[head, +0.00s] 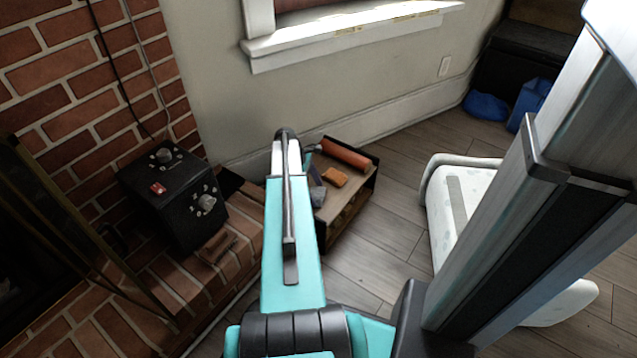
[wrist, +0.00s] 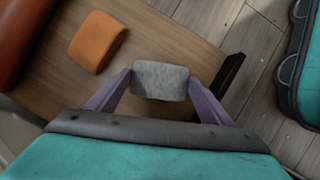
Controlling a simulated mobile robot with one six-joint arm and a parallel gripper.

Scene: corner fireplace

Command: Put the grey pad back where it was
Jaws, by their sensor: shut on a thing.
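The grey pad (wrist: 161,79) is a small rounded block. In the wrist view it sits between the two purple fingers of my gripper (wrist: 160,84), which is shut on it from both sides. The pad is over the brown wooden top of a low box-like stand (wrist: 170,32), near its dark end edge. I cannot tell whether the pad touches the wood. In the head view, my teal arm hides most of the gripper; a small grey patch that looks like the pad (head: 318,196) shows just right of the arm, on or over the stand (head: 345,217).
An orange block (wrist: 97,41) lies on the stand beside the pad, with an orange-red cylinder (head: 345,153) beyond it. A black box with knobs (head: 180,203) stands on the brick hearth (head: 237,240) at left. A white padded object (head: 455,205) is at right. Wooden floor (head: 375,262) between is clear.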

